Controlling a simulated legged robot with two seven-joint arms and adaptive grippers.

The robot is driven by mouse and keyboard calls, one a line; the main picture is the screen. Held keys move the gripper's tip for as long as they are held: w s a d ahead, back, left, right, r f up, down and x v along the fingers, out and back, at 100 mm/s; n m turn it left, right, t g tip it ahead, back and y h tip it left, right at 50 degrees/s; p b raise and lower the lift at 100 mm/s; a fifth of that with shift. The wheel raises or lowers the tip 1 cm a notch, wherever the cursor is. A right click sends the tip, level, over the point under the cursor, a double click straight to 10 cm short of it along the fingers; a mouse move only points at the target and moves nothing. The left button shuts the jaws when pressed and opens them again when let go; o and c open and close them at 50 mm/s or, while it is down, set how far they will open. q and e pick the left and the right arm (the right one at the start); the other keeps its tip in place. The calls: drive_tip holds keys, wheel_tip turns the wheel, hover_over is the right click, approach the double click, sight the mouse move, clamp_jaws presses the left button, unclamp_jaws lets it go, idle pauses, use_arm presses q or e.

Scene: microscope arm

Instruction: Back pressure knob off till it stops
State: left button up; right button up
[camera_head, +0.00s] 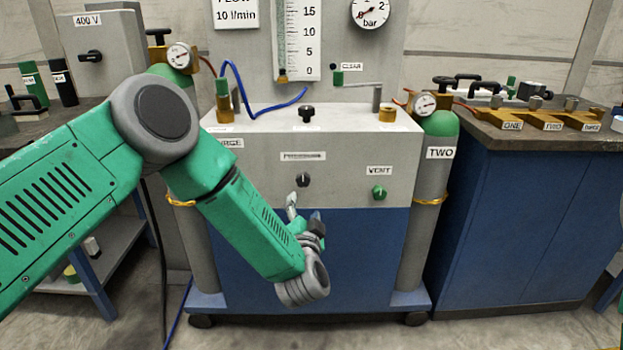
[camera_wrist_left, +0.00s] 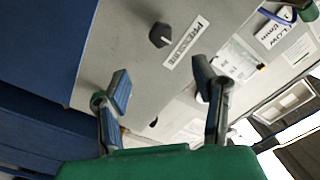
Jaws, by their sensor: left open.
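The pressure knob (camera_head: 303,180) is a small black knob on the grey front panel, below a white label. In the left wrist view the knob (camera_wrist_left: 160,36) sits beside the label reading PRESSURE, beyond the fingertips. My left gripper (camera_head: 304,210) is in front of the panel, just below the knob in the head view. In the left wrist view its fingers (camera_wrist_left: 162,84) are spread wide with nothing between them, and the knob is apart from them. The knob's pointer position is too small to read. My right gripper is not in view.
A green VENT knob (camera_head: 379,192) is to the right on the same panel. Another black knob (camera_head: 307,113) stands on the cart top. Gas cylinders flank the cart, one marked TWO (camera_head: 438,180). A blue bench (camera_head: 520,220) is at right.

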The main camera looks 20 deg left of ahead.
sight(303, 183)
use_arm(q)
drive_tip(key=b+x, duration=0.1)
drive_tip(key=x, duration=0.3)
drive_tip(key=b+x, duration=0.1)
drive_tip(key=x, duration=0.3)
drive_tip(key=b+x, duration=0.1)
drive_tip(key=x, duration=0.3)
drive_tip(key=shift+s+a+f+b, duration=0.1)
drive_tip(key=shift+a+f+b, duration=0.15)
drive_tip(key=shift+b, duration=0.1)
drive_tip(key=shift+w+r, duration=0.15)
drive_tip(key=shift+w, duration=0.5)
drive_tip(key=c, duration=1.2)
